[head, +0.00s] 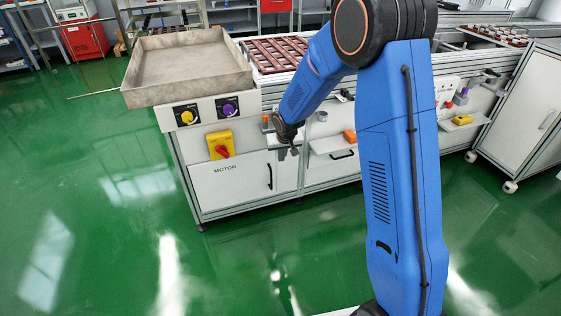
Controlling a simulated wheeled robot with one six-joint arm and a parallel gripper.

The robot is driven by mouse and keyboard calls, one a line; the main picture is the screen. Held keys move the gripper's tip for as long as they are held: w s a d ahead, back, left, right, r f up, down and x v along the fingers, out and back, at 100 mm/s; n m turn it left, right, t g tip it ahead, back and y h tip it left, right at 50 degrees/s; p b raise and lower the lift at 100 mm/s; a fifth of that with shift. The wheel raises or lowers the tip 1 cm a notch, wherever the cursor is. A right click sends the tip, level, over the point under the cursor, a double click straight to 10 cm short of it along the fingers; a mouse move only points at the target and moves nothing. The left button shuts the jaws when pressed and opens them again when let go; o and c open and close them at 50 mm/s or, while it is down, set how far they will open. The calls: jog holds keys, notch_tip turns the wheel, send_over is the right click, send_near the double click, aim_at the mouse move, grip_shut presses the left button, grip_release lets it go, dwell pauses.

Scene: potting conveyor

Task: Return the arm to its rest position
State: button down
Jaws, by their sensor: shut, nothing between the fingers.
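My blue arm rises at the right of the head view, bends at the top and reaches down to the left. My gripper (288,152) is at its end, small and dark, in front of the conveyor's front face. It is shut and holds nothing. From this one view I cannot tell how far it is from the panel behind it.
The potting conveyor (235,185) has a grey tray (190,95) on its left end, a yellow switch with a red knob (221,146), and a brown crate (275,53). An orange object (350,136) sits by the front shelf. The green floor (90,220) at left is clear.

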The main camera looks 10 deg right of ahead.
jog(key=shift+v, duration=1.25)
jog(key=s+d+r, duration=0.4)
jog(key=s+r, duration=0.5)
jog(key=s+d+r, duration=0.5)
jog(key=s+r, duration=0.4)
jog(key=s+d+r, duration=0.2)
jog(key=s, duration=1.2)
jog(key=s+d+r, duration=0.2)
jog(key=s+r, duration=0.1)
jog(key=s, duration=1)
jog(key=shift+s+m, duration=0.3)
jog(key=shift+s, duration=0.1)
